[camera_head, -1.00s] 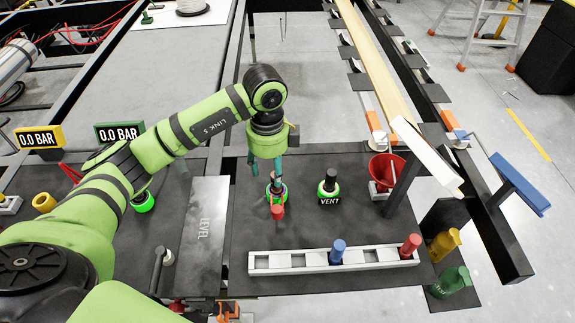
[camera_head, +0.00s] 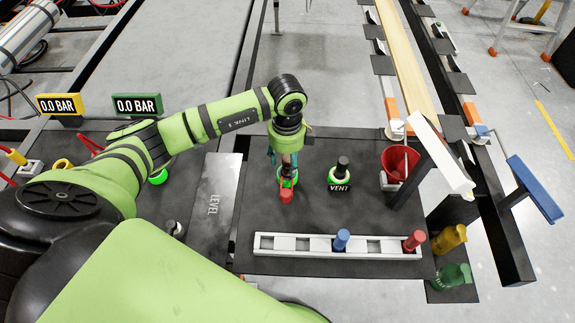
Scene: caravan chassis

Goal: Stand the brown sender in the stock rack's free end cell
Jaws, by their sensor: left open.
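My left gripper (camera_head: 283,160) points down with its teal fingers open, just above and behind a green-ringed fitting (camera_head: 288,181). A small brownish upright piece (camera_head: 287,170), apparently the brown sender, shows in that fitting under the fingers, partly hidden by them. I cannot tell whether the fingers touch it. The white stock rack (camera_head: 297,244) lies in front, a row of square cells. Its left end cell (camera_head: 265,243) is empty. My right gripper is not in view.
A red handle (camera_head: 286,196) sits before the fitting. A VENT knob (camera_head: 342,170), a red funnel (camera_head: 399,163) and a slanted white-topped post (camera_head: 440,155) stand to the right. A LEVEL plate (camera_head: 214,205) lies left. Dark tabletop between fitting and rack is clear.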

